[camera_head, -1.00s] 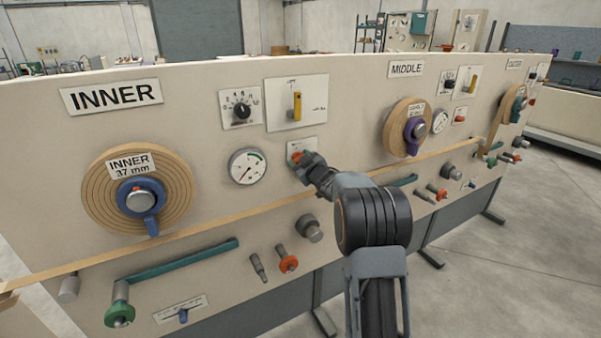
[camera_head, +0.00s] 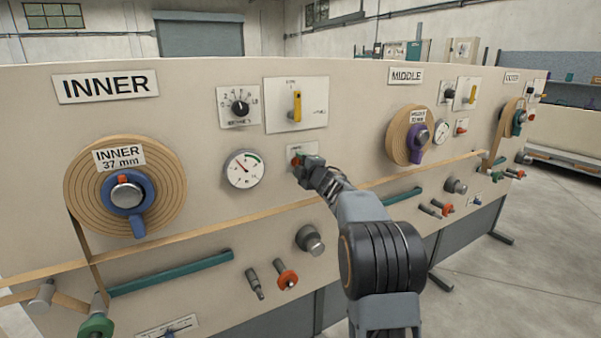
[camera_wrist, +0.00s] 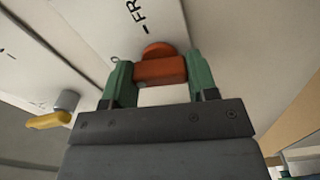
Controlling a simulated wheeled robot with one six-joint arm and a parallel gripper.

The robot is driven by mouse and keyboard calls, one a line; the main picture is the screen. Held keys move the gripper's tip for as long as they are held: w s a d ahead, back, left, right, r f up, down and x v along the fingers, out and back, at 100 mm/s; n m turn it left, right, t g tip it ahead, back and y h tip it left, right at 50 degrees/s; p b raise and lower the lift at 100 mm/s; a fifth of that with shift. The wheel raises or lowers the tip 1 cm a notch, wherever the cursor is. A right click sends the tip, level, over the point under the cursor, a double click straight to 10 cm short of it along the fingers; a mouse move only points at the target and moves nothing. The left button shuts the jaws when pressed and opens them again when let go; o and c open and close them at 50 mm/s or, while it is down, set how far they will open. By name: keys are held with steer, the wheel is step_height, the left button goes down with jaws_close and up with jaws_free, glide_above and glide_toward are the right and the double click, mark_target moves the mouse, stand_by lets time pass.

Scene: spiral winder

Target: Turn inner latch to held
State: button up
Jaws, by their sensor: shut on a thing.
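The inner latch (camera_wrist: 160,70) is a small orange-red knob with a bar-shaped grip, on a pale plate below the yellow-handled switch of the INNER station. In the wrist view my gripper (camera_wrist: 161,74) has its two green fingers on either side of the bar, shut on it. Black lettering starting "FR" shows on the plate beyond the knob; the rest is cut off. In the head view my gripper (camera_head: 301,163) is at the latch plate and hides most of the latch, so its exact angle is hard to tell.
The INNER coil (camera_head: 125,190) with its blue lever is at left, and the round gauge (camera_head: 244,169) stands between coil and latch. A tan strip (camera_head: 250,221) runs below my gripper. A grey knob (camera_head: 309,240) and an orange-collared peg (camera_head: 286,275) project lower down.

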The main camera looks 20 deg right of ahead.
steer(key=shift+n+b, duration=0.6)
steer(key=shift+n, duration=0.5)
steer(key=o, duration=0.9)
steer(key=s, duration=0.4)
steer(key=s+d+b, duration=0.1)
steer(key=s, duration=0.8)
steer(key=shift+s+d, duration=0.25)
steer(key=shift+s, duration=0.1)
